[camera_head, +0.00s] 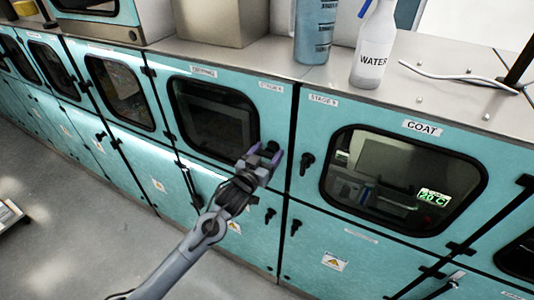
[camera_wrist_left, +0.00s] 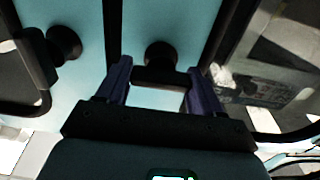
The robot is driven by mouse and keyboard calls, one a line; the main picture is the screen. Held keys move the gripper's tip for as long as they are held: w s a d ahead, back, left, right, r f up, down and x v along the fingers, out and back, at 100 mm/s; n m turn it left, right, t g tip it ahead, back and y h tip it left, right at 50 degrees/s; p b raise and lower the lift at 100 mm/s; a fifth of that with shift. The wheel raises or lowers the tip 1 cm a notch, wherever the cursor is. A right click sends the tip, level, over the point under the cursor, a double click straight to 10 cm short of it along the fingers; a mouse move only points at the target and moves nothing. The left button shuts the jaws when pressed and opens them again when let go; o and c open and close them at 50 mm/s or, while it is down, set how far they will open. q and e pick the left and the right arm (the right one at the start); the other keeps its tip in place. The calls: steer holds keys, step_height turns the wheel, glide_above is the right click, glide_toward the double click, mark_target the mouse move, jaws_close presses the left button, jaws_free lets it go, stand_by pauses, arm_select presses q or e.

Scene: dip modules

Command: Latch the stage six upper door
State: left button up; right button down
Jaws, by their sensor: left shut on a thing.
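The upper door (camera_head: 181,140) left of the seam is teal with a dark window, and its small label (camera_head: 271,87) is too blurred to read surely. It looks flush with the cabinet front. My left gripper (camera_head: 264,155) is at this door's right edge, shut on its black latch handle. In the left wrist view, the two purple-grey fingers (camera_wrist_left: 161,92) stand on either side of the black latch handle (camera_wrist_left: 160,55). The fingers hide much of the handle in the head view, so I cannot tell its exact angle. My right gripper is not in view.
The neighbouring "COAT" door (camera_head: 307,120) has its own black latch (camera_head: 307,161) close by on the right. Lower doors have latches (camera_head: 270,215) below my gripper. A water bottle (camera_head: 373,55) and a blue bottle (camera_head: 315,35) stand on the steel top.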

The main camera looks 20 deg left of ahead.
arm_select(q)
steer(key=shift+m, duration=0.3)
steer(key=m, duration=0.3)
steer(key=shift+d+m, duration=0.1)
steer(key=shift+m, duration=0.3)
steer(key=m, duration=0.4)
steer(key=shift+d, duration=0.1)
steer(key=m, duration=0.5)
steer(key=shift+f+b, duration=0.15)
steer(key=shift+b, duration=0.15)
steer(key=m+b, duration=0.1)
steer(key=m, duration=0.3)
steer(key=shift+d+f, duration=0.1)
steer(key=shift+f, duration=0.05)
steer(key=shift+m, duration=0.4)
steer(key=o, duration=1)
steer(key=shift+c, duration=0.2)
steer(key=shift+s, duration=0.1)
